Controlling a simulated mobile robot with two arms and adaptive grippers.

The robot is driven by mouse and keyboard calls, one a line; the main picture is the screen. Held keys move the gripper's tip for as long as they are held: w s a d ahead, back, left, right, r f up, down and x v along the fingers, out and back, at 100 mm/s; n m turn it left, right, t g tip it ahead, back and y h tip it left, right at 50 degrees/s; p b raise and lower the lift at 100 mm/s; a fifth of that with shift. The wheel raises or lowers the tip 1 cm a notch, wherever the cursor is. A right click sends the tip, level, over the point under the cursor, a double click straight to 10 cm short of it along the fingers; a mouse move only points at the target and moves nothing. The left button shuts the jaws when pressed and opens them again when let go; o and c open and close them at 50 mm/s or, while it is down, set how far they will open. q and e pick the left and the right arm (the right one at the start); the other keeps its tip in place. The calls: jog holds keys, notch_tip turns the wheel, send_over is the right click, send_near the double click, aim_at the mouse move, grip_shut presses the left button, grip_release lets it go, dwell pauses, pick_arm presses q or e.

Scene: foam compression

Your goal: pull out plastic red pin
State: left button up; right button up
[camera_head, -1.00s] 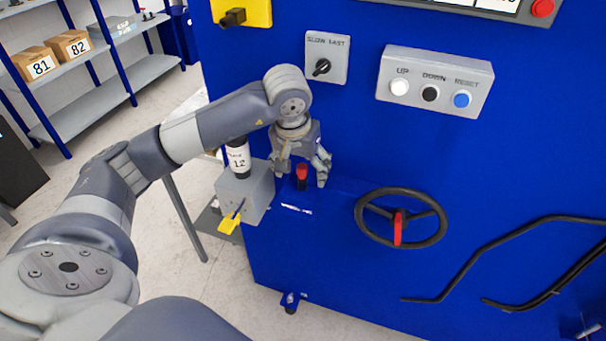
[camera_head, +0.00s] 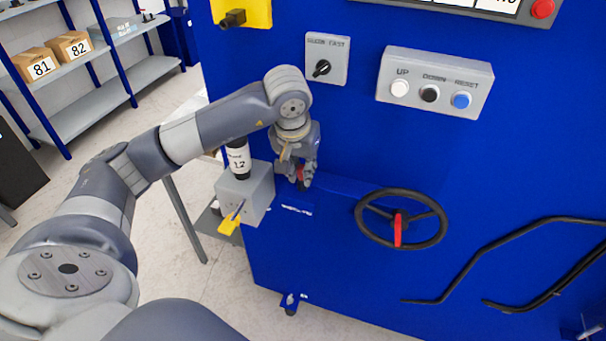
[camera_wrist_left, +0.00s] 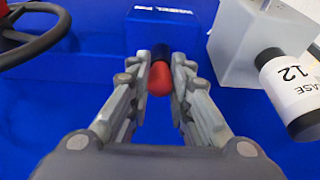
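The red plastic pin (camera_head: 300,172) sits in a black collar on the blue machine's ledge, partly covered by my left gripper in the head view. In the left wrist view the red pin (camera_wrist_left: 160,79) lies between the two fingertips, with its black base beyond it. My left gripper (camera_head: 304,178) points down at the pin; it also shows in the wrist view (camera_wrist_left: 160,84). Its fingers are closed in on both sides of the red head and appear to touch it. My right gripper is not in view.
A grey box (camera_head: 246,192) with a white-labelled cylinder (camera_head: 238,158) and yellow lever (camera_head: 229,224) stands just left of the pin. A black handwheel (camera_head: 440,230) is to the right. A button panel (camera_head: 435,82) and speed switch (camera_head: 327,60) are above.

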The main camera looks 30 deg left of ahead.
aim_at(303, 166)
pick_arm(q)
grip_shut()
jog(key=shift+r+p, duration=0.9)
jog(key=shift+r, duration=0.85)
dwell(0.4)
jog(key=shift+r, duration=0.1)
jog(key=shift+w+p+v, duration=0.25)
jog(key=shift+p+v, duration=0.5)
jog(key=shift+v, duration=0.45)
jog(key=shift+w+p+v, duration=0.25)
jog(key=shift+p+v, duration=0.5)
jog(key=shift+v, duration=0.45)
jog(key=shift+a+r, duration=0.1)
